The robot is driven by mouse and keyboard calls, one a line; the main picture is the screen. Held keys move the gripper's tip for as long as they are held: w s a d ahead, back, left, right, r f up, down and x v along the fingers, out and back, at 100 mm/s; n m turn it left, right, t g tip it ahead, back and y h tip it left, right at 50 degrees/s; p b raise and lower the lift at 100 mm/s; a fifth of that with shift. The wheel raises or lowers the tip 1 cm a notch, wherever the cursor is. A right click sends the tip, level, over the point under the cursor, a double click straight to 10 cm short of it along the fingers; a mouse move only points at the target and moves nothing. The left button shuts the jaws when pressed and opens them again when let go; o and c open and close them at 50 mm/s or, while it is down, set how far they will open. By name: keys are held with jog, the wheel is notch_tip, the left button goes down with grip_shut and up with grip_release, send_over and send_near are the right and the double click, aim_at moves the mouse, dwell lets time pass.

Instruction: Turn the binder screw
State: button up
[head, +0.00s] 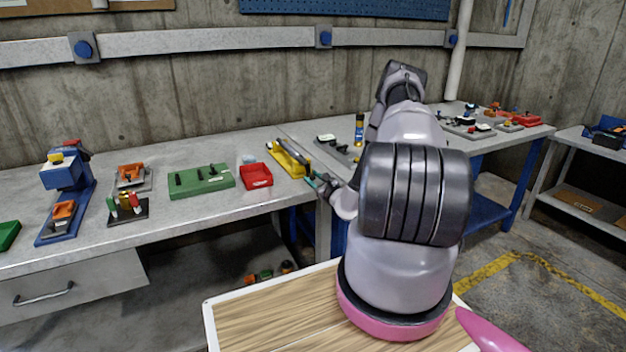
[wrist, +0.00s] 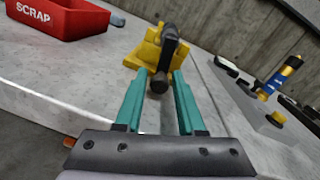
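The binder screw appears as a yellow stand (head: 284,161) with a dark bar along it, near the right end of the left bench in the head view. In the wrist view its yellow body (wrist: 143,55) is ahead, with a black bar and rounded black end (wrist: 160,82) pointing toward me. My gripper (wrist: 159,76) has two teal fingers spread apart, one on each side of that black end in the picture. Gaps show on both sides, and I cannot tell the depth between them. In the head view my gripper (head: 314,182) is at the bench edge, just right of the yellow stand.
A red scrap bin (head: 256,176) stands left of the yellow stand. A green block (head: 201,181) is farther left. Bare bench top (wrist: 60,85) shows left of my fingers.

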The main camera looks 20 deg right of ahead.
grip_shut()
jog(key=shift+a, duration=0.1)
